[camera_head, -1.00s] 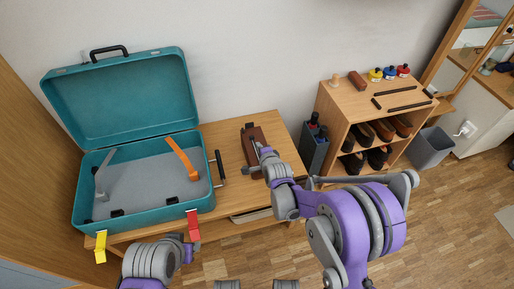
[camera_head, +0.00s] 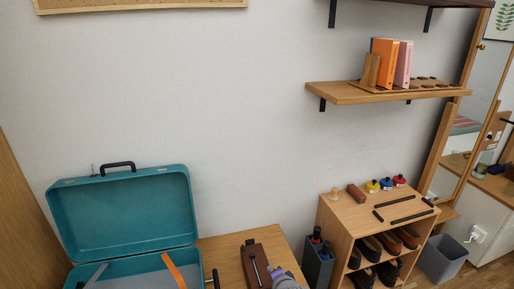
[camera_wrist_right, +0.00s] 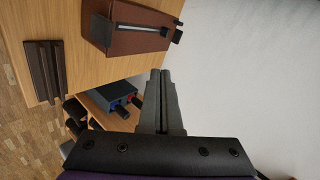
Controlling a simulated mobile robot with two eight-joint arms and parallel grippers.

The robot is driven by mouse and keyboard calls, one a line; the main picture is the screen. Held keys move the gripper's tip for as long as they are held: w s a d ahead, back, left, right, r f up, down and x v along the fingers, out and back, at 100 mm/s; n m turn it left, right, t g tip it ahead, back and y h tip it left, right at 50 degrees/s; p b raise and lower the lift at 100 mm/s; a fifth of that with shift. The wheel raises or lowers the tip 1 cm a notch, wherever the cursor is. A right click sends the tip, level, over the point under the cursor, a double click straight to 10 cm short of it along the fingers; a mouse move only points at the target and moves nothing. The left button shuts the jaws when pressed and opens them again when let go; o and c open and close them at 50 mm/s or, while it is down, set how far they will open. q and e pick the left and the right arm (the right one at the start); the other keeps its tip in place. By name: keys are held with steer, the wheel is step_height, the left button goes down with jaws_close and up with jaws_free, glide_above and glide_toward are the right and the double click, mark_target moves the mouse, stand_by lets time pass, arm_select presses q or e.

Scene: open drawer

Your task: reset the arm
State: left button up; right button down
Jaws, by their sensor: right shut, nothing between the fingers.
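My right gripper (camera_wrist_right: 160,100) shows in the right wrist view with its two grey fingers together and nothing between them. In the head view only a small part of it (camera_head: 275,272) shows at the bottom edge, beside a brown box-like object (camera_head: 250,257) on the wooden desk (camera_head: 222,255). The wrist view shows this brown object (camera_wrist_right: 130,32) on the desk top (camera_wrist_right: 80,70), apart from the fingertips. My left gripper is out of view.
An open teal suitcase (camera_head: 125,215) stands on the desk at left. A dark bin (camera_head: 318,265) stands between the desk and a shoe shelf (camera_head: 345,220). A wall shelf (camera_head: 350,95) holds books. A grey wastebasket (camera_head: 443,258) is at right.

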steer(key=s+d+r+n+g+h, duration=0.1)
steer(key=s+d+r+n, duration=0.25)
steer(key=s, duration=0.35)
steer(key=s+d+r+n+g, duration=0.1)
steer(key=s+d+r+n, duration=0.1)
steer(key=s+d, duration=0.35)
steer(key=s+d+f+n+g+h, duration=0.1)
steer(key=s+d+n+g, duration=0.15)
steer(key=s, duration=0.85)
steer(key=s+d+n+g+h, duration=0.1)
steer(key=s+n, duration=0.3)
steer(key=s, duration=0.7)
arm_select(q)
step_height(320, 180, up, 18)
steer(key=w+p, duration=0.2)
steer(key=p, duration=1.4)
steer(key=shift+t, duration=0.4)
arm_select(e)
step_height(320, 180, up, 18)
steer(key=w, duration=0.2)
steer(key=shift+w+d, duration=0.15)
steer(key=shift+w, duration=0.2)
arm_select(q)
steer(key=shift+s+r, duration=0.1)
arm_select(e)
steer(key=shift+s+t, duration=0.1)
steer(key=shift+t, duration=0.15)
